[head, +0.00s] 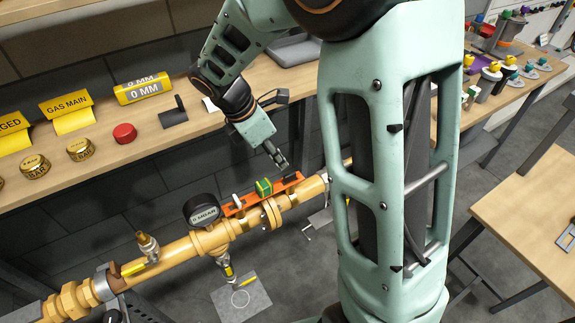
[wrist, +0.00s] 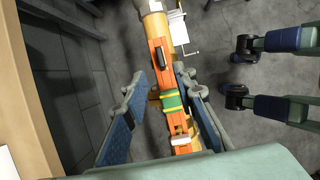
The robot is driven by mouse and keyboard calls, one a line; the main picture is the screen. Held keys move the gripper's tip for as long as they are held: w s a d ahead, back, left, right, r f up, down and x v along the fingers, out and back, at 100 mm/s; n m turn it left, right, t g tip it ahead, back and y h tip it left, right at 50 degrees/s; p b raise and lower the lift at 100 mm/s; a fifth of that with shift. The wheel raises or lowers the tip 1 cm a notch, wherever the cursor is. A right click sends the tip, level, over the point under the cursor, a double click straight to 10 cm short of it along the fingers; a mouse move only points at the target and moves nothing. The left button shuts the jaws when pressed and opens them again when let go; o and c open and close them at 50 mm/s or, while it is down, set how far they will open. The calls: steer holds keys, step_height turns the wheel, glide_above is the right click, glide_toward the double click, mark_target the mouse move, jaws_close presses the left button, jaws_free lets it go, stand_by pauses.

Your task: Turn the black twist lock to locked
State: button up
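The black twist lock (wrist: 161,52) is a small dark bar at the far end of an orange plate (wrist: 157,75) on the yellow pipe. It lies roughly along the plate in the wrist view. In the head view the lock (head: 290,178) is at the plate's right end, just below my gripper (head: 279,160). In the wrist view my gripper (wrist: 159,80) is open and empty, with one finger on each side of the plate. The lock shows beyond the fingertips. I cannot tell whether the fingers touch anything.
A green and yellow block (wrist: 173,103) and a white lever (wrist: 180,141) sit on the same plate. A round gauge (head: 203,212) stands on the pipe (head: 180,250). A bench (head: 160,150) with yellow signs and a red knob (head: 124,133) runs behind.

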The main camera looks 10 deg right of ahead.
mark_target(289, 175)
steer(key=x, duration=0.9)
steer(key=shift+c, duration=0.4)
jaws_close()
